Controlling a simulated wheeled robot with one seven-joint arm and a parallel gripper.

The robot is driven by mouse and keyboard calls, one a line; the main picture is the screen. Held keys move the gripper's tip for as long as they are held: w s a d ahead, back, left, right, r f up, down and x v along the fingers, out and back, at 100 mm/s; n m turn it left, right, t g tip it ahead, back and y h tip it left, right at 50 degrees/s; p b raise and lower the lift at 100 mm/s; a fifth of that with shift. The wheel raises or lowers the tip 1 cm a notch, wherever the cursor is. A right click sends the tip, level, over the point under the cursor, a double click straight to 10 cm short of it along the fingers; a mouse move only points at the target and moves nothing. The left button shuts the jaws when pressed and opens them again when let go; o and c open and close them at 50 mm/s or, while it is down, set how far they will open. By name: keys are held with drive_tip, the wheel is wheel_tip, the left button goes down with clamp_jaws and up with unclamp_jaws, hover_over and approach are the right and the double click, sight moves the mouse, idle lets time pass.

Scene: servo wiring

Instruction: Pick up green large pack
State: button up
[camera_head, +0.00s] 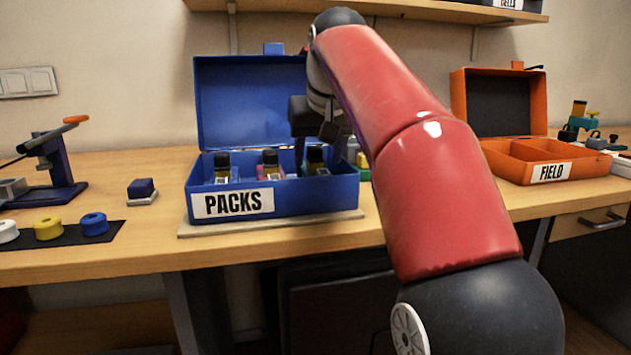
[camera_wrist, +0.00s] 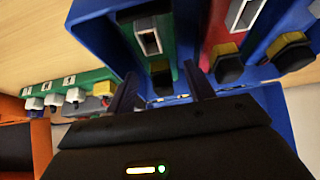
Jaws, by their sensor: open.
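The blue box labelled PACKS (camera_head: 330,198) stands open on the bench. Inside it is a green pack (camera_head: 316,157) with a dark cap, at the right of a row of packs and partly hidden by the box wall and my arm. In the wrist view the green pack (camera_wrist: 152,38) shows a pale window, a yellow band and a black end. My gripper (camera_head: 320,140) points down over the right part of the box. In the wrist view my gripper (camera_wrist: 160,84) is open, with one finger to each side of the green pack's black end. Contact cannot be told.
A red pack (camera_wrist: 221,35) lies close beside the right finger, with a blue pack (camera_wrist: 288,50) beyond. The raised blue lid (camera_head: 245,105) stands behind. An orange FIELD box (camera_head: 520,168) is to the right. Spools (camera_head: 48,228) and a small blue block (camera_head: 141,189) are at left.

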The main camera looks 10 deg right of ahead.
sight(317, 160)
drive_tip(key=b+x, duration=0.1)
drive_tip(key=x, duration=0.4)
drive_tip(key=shift+w+f, duration=0.15)
drive_tip(key=shift+w, duration=0.1)
drive_tip(key=c, duration=1.1)
drive_tip(key=shift+r, duration=0.2)
